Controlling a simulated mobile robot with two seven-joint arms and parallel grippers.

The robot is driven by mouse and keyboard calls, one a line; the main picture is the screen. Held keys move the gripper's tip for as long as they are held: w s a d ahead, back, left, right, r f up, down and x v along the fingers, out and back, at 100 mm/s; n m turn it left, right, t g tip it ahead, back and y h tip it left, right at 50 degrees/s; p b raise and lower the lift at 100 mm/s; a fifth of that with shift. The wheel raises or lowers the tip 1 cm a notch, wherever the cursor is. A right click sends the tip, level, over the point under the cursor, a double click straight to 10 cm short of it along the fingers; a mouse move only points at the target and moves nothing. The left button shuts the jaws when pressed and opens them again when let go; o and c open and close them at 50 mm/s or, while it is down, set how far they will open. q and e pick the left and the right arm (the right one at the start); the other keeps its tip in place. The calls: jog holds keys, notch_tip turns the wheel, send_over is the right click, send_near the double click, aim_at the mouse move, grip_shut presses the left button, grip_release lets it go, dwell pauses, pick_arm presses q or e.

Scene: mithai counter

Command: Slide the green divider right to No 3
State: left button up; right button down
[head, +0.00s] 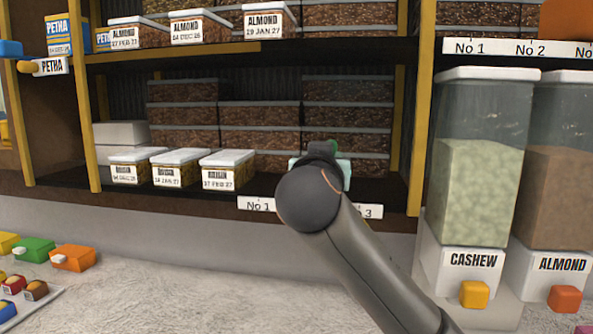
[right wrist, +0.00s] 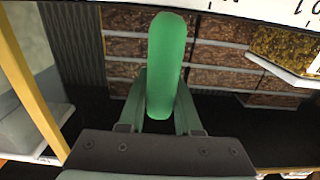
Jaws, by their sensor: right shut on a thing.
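The green divider (right wrist: 167,60) stands between the fingers of my right gripper (right wrist: 160,85) in the right wrist view, with a finger on each side of it. The shelf label strip reads No 1 (head: 257,204) on the left and a 3 (head: 368,211) on the right. My arm hides the strip's middle, so the divider's exact place over it cannot be told. My left gripper is not in view.
Raisin boxes (head: 228,170) stand left of the divider, with stacked brown tubs (head: 260,140) behind. A yellow shelf post (head: 421,110) and the cashew dispenser (head: 481,165) stand to the right. The shelf front between the divider and post looks clear.

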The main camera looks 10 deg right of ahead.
jog(key=d, duration=0.1)
jog(key=s+d, duration=0.1)
jog(key=d, duration=0.1)
jog(key=d+b, duration=0.1)
jog(key=shift+s+d+f, duration=0.15)
jog(key=shift+s+d, duration=0.1)
jog(key=shift+d, duration=0.1)
jog(key=shift+s+d, duration=0.2)
jog(key=shift+d, duration=0.4)
jog(key=c, duration=0.6)
grip_release()
jog(key=shift+s+d, duration=0.1)
jog(key=shift+d, duration=0.1)
jog(key=shift+c, duration=0.2)
jog(key=shift+o, duration=0.2)
jog(key=shift+a, duration=0.1)
